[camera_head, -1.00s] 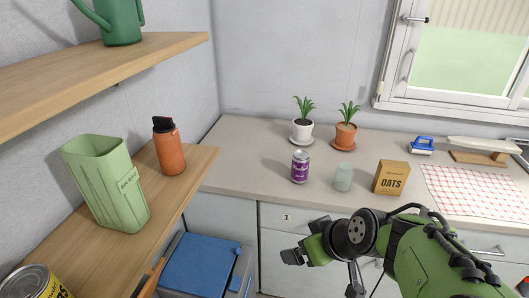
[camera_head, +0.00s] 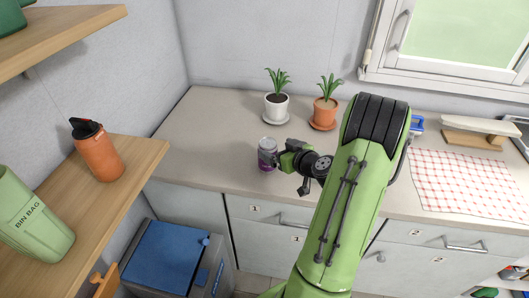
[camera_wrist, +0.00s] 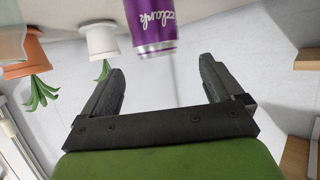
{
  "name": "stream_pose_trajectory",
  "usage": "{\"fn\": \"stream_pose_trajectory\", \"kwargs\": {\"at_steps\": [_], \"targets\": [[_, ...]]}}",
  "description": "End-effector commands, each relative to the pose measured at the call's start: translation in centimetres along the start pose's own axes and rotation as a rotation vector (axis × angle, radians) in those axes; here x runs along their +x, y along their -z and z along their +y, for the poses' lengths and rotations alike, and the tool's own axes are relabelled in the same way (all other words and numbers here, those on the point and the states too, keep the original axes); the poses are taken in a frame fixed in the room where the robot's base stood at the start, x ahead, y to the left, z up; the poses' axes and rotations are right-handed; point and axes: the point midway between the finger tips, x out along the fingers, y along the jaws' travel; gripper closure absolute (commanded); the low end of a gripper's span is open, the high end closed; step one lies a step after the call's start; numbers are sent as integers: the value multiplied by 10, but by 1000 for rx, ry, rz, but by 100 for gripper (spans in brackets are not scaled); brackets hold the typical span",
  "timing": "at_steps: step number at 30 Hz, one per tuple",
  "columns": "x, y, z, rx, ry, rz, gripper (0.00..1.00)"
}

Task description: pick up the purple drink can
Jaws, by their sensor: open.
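The purple drink can (camera_head: 267,153) stands upright on the grey counter (camera_head: 210,130), in front of the white plant pot. My gripper (camera_head: 281,158) is right beside the can, on its right side in the head view, and partly overlaps it there. In the wrist view the can (camera_wrist: 153,28) appears upside down at the top middle, beyond the fingertips and roughly in line with the gap between them. My gripper (camera_wrist: 155,80) is open there, with nothing between its two dark fingers. Whether a finger touches the can is not clear.
Behind the can stand a white potted plant (camera_head: 276,106) and a terracotta potted plant (camera_head: 325,113). A wooden shelf (camera_head: 128,165) with an orange bottle (camera_head: 98,152) is at left. The counter left of the can is clear.

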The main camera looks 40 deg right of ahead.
Motion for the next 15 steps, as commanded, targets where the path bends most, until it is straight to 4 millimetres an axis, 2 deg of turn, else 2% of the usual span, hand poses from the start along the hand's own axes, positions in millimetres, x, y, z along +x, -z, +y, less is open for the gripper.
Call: {"fn": "stream_pose_trajectory", "kwargs": {"at_steps": [3,8,15], "targets": [[27,2,-1,-2,4,-2,6],[46,1,-1,0,2,-1,6],[88,3,1,-1,2,-1,6]]}}
